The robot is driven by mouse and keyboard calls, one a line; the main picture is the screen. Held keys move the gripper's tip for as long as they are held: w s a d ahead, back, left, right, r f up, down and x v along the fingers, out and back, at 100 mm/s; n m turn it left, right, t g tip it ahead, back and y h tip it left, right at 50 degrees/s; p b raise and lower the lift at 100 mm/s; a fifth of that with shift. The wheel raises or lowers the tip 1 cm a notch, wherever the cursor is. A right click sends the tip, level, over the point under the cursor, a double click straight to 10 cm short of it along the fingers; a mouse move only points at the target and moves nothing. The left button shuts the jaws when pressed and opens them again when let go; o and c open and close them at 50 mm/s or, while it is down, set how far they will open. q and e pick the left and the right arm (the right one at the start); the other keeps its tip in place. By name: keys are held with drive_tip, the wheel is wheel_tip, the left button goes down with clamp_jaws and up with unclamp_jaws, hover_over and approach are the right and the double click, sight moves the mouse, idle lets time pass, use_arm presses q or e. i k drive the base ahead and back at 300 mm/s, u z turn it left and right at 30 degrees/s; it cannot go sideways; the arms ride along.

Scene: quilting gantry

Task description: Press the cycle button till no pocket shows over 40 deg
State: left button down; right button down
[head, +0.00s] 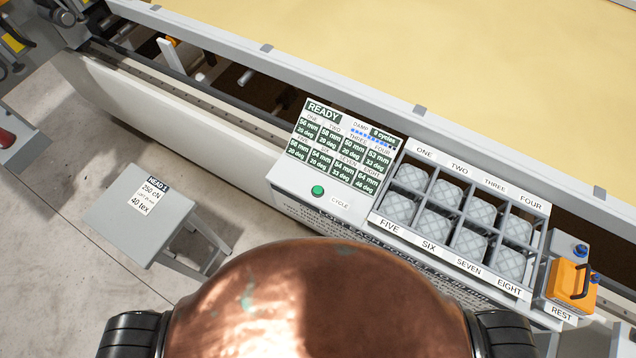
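The green cycle button (318,190) sits on the sloped light-grey control box, left of the CYCLE label (340,201). Pocket EIGHT looks like 64 mm, 48 deg; the other pockets look like 20 to 33 deg. The pocket rack (460,222) to the right holds grey quilted pads in two rows, ONE to FOUR behind and FIVE to EIGHT in front. Neither gripper is in view.
An orange handled block (570,284) sits at the REST label on the right. A grey stand (150,214) with a HEAD 1 card, 250 cN, 40 tex, is at left. The quilting gantry's yellow bed (440,50) lies behind. Nothing covers the button.

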sight(317, 189)
drive_tip(key=z, duration=2.05)
drive_tip(key=k, duration=1.3)
drive_tip(key=u, duration=1.6)
drive_tip(key=i, duration=0.5)
